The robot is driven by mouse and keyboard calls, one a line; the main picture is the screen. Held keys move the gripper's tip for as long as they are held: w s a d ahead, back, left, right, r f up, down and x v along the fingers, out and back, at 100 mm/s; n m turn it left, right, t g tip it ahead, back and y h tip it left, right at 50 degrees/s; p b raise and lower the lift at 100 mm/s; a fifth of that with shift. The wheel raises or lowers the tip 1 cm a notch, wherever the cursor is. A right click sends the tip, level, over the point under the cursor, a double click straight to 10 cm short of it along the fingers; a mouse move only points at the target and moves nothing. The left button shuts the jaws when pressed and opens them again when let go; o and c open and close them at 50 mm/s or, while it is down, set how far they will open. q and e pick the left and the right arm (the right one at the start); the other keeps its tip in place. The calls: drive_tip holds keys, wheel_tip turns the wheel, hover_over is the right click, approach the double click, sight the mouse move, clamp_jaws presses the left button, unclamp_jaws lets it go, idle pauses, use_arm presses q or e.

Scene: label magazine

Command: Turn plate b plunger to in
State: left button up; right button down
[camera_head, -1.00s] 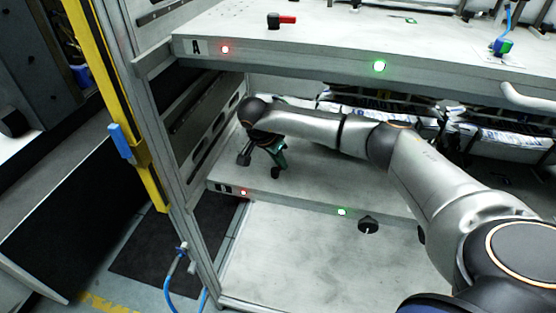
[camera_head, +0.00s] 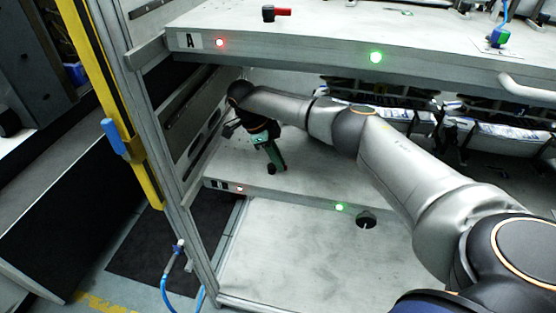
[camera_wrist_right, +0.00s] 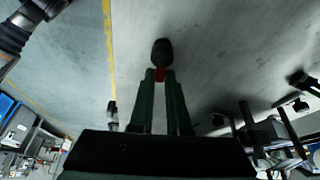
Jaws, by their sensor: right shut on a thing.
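Plate B (camera_head: 300,190) is the lower grey shelf, below plate A (camera_head: 300,44). The plate b plunger shows as a dark rounded knob (camera_head: 271,168) near the plate's front left. In the right wrist view the knob (camera_wrist_right: 162,48) has a small red part just below it, between the fingertips. My right gripper (camera_head: 279,166), with green fingers, is shut on the plunger; its fingertips (camera_wrist_right: 160,74) also show in the right wrist view. The plunger's lower part is hidden, so I cannot tell its position. My left gripper is not in view.
A black and red handle (camera_head: 276,13) lies on plate A. Plate B's front edge has a red light (camera_head: 240,189) and a green light (camera_head: 339,207). A dark round knob (camera_head: 365,219) sits near that edge. A yellow post (camera_head: 112,100) stands left.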

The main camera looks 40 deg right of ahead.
drive_tip(key=shift+a+m+y, duration=0.1)
drive_tip(key=shift+m+y, duration=0.2)
drive_tip(key=shift+m, duration=0.5)
drive_tip(key=shift+s, duration=0.1)
